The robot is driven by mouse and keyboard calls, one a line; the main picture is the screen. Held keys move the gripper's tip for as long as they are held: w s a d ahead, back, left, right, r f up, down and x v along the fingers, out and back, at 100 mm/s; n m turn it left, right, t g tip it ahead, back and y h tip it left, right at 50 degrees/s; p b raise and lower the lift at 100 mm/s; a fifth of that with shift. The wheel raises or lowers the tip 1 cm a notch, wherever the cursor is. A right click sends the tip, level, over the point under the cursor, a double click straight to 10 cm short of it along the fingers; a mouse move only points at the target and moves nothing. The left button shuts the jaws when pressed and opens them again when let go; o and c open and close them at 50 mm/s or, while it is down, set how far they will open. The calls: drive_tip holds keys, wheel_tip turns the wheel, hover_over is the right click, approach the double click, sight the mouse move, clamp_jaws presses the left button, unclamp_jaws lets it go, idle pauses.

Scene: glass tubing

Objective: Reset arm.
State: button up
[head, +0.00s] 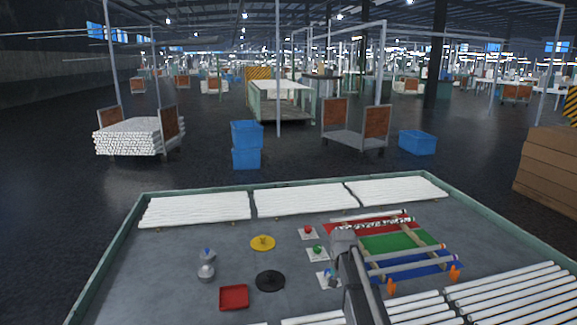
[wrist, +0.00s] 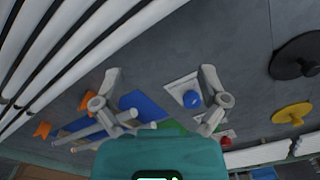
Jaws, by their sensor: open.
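My gripper (wrist: 160,78) is open and empty in the wrist view, its two fingers spread wide above the table. In the head view my arm covers part of the table at the centre right, and I cannot make out the fingers there. In the wrist view the blue mat (wrist: 148,106) shows between the fingers.
White plates carry a red button (head: 308,230), a green button (head: 317,250) and a blue button (wrist: 191,99). A yellow disc (head: 262,243), black disc (head: 270,281), red tray (head: 233,297) and grey device (head: 206,265) stand left. Orange pieces (head: 391,287) stand near long white tubes (head: 510,295).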

drive_tip(key=s+r+n+p, duration=0.1)
drive_tip(key=s+n, duration=0.3)
drive_tip(key=s, duration=2)
drive_tip(key=shift+d, duration=0.1)
